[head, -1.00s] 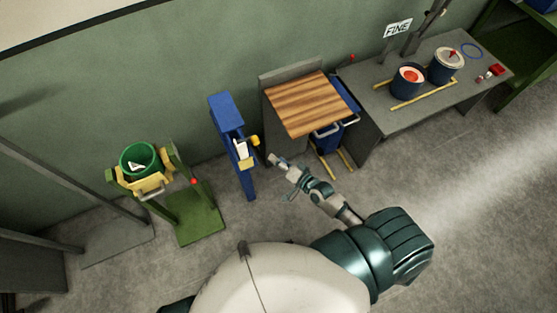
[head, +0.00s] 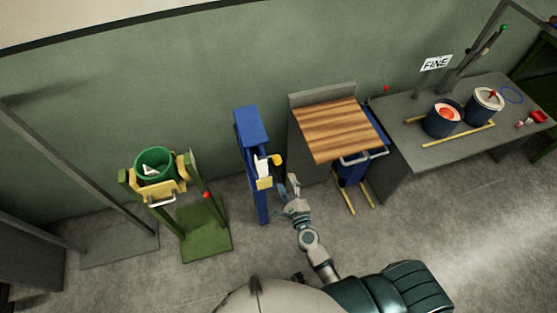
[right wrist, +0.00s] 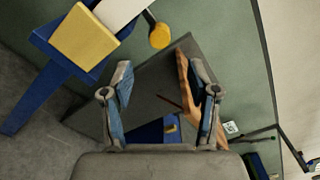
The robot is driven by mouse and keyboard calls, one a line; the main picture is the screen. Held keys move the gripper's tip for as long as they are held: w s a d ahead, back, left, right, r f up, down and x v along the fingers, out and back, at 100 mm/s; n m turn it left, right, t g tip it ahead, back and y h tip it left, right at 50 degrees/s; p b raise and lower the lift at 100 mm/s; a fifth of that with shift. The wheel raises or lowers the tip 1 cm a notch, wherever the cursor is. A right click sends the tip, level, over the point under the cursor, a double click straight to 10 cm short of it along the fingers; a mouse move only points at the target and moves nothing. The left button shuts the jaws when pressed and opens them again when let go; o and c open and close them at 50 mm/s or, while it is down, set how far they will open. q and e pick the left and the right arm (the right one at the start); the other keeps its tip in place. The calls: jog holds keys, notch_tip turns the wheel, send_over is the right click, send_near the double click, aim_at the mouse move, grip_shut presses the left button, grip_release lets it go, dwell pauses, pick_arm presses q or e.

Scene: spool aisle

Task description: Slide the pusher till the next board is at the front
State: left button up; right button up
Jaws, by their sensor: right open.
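A narrow blue stand (head: 251,130) rises near the wall in the head view. On its side are a white flat piece (head: 262,167), which may be a board, a yellow block (head: 265,184) and a yellow knob (head: 278,160), which may be the pusher's handle. In the right wrist view the yellow block (right wrist: 83,37), white piece (right wrist: 118,12) and rounded knob (right wrist: 159,35) show beyond the fingertips. My right gripper (head: 289,186) is open and empty, just right of and below the knob, apart from it. It also shows in the wrist view (right wrist: 162,75). My left gripper is out of view.
A wooden-topped grey unit (head: 340,130) stands close right of the gripper, with a blue cart (head: 350,172) beneath. A green bucket (head: 155,163) on a yellow-and-green stand is left. A grey table (head: 440,150) with pots is right. The floor in front is clear.

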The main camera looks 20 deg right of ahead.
aim_at(279, 164)
jog(key=w, duration=1)
jog(key=shift+w+a, duration=0.25)
jog(key=shift+a, duration=0.05)
